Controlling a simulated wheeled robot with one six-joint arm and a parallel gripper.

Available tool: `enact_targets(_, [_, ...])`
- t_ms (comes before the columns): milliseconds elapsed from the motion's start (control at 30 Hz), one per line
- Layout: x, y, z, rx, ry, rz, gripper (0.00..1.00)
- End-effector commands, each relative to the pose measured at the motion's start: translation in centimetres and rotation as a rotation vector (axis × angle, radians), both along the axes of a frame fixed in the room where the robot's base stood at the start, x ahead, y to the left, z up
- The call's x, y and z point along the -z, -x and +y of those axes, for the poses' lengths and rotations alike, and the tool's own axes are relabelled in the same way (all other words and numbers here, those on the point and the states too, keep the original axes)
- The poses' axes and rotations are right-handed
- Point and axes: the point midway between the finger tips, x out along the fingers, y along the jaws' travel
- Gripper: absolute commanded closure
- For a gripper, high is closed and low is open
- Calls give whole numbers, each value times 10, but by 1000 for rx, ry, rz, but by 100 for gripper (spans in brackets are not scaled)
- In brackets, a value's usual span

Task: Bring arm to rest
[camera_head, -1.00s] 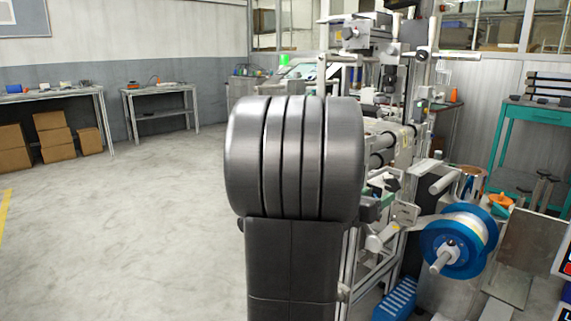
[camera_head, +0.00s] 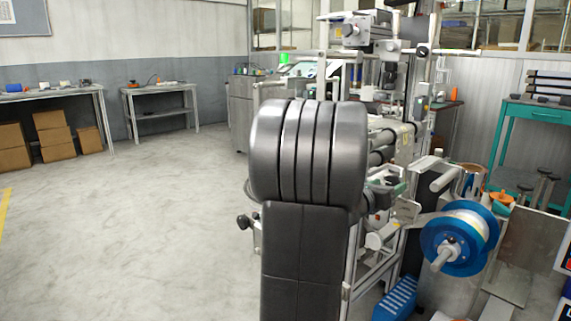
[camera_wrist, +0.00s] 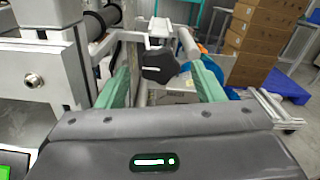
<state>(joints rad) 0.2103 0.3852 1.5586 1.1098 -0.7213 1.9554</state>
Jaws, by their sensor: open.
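My gripper (camera_wrist: 160,85) shows in the wrist view with its two green fingers apart and nothing between them. A black star-shaped knob (camera_wrist: 160,66) on the machine shows beyond the gap between the fingers; I cannot tell how far off it is. In the head view my dark grey arm stands upright in the middle and hides part of the machine (camera_head: 390,130). A blue reel (camera_head: 460,240) with pale film sits on a spindle at the machine's right side.
A blue stepped block (camera_head: 396,300) stands low by the machine. A teal table (camera_head: 540,113) is at the right. Grey benches (camera_head: 160,90) and cardboard boxes (camera_head: 53,135) line the left wall. The floor (camera_head: 150,220) at left is clear. Stacked boxes (camera_wrist: 258,38) show in the wrist view.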

Motion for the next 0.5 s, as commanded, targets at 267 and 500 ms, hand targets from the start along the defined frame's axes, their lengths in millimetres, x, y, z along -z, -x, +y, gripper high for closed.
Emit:
enact_targets(267, [0, -10, -12, 0, 107, 120, 38])
enact_targets(500, [0, -10, -11, 0, 237, 267, 38])
